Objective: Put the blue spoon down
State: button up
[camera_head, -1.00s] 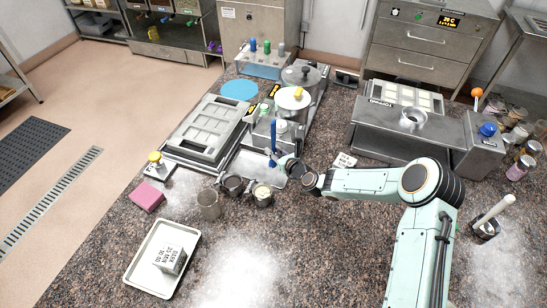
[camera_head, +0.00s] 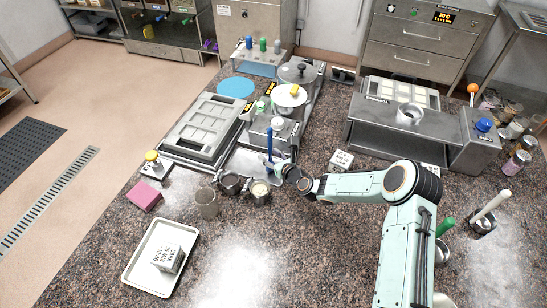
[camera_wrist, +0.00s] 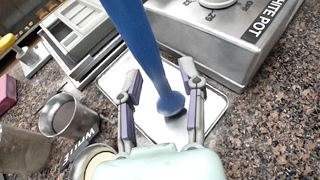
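The blue spoon (camera_head: 269,145) stands roughly upright over the shallow metal tray (camera_head: 243,164) in the head view. In the wrist view, the blue spoon's handle (camera_wrist: 142,45) runs down between the fingers to a rounded blue end, with a dark part below it. The tray (camera_wrist: 213,103) lies beneath; I cannot tell whether the spoon touches it. My gripper (camera_head: 274,163) is at the spoon's lower part. In the wrist view my gripper's fingers (camera_wrist: 161,78) are apart, with visible gaps on both sides of the spoon.
Two small pots, one dark (camera_head: 230,183) and one with pale contents (camera_head: 259,190), stand close to the tray's front. The steel WHITE POT unit (camera_wrist: 220,25) borders the tray. A pink block (camera_head: 143,196) lies left.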

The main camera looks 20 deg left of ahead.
jog(key=v, duration=1.2)
jog(key=shift+r, duration=0.15)
jog(key=s+d+r+n+g+h, duration=0.3)
jog(key=s+d+r+n, duration=0.2)
jog(key=s+n, duration=0.4)
jog(key=s+d+r+n+g+h, duration=0.3)
jog(key=s+d+r+n, duration=0.2)
jog(key=s+d+n, duration=0.3)
jog(key=s+d+r+n+g+h, duration=0.3)
jog(key=s+d+r+n, duration=0.2)
jog(key=s+n, duration=0.5)
jog(key=shift+s+d, duration=0.85)
jog(key=shift+s, duration=0.05)
